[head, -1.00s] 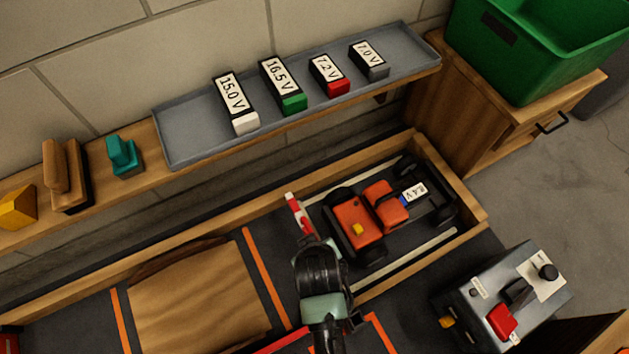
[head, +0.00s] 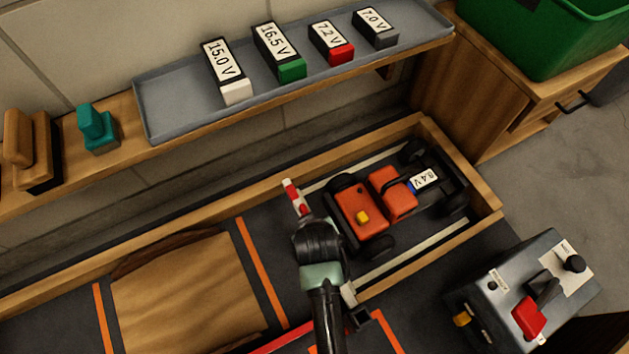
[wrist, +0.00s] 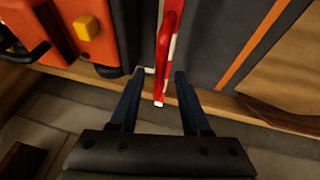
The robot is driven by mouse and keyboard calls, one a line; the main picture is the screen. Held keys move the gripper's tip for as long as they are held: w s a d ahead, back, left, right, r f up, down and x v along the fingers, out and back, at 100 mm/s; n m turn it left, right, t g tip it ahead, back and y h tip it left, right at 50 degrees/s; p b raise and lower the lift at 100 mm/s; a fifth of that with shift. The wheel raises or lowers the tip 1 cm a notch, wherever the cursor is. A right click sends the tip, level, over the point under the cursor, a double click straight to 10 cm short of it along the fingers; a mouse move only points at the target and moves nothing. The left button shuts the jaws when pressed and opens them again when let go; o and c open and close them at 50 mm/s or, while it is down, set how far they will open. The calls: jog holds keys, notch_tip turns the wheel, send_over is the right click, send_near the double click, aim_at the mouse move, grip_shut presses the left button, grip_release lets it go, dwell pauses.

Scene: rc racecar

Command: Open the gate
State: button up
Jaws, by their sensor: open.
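The gate is a red and white striped bar (head: 293,196) across the wooden-edged track, between the orange car and the brown ramp. Its far end shows in the head view, and my arm hides much of the rest. In the wrist view the bar (wrist: 171,32) runs down between the fingers of my gripper (wrist: 159,74), which is open. The fingers lie on either side of the bar's end, with a gap visible on each side. I cannot tell their exact height relative to it. In the head view my gripper's fingertips are hidden behind my wrist.
The orange car (head: 361,207) with an 8.4 V block stands right of the gate. A brown ramp (head: 185,300) lies to its left. A grey control box (head: 520,290) stands at lower right. Above, a shelf tray (head: 180,118) holds several voltage-labelled blocks. A green bin (head: 540,45) is at upper right.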

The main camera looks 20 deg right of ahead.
grip_shut()
dwell(1.4)
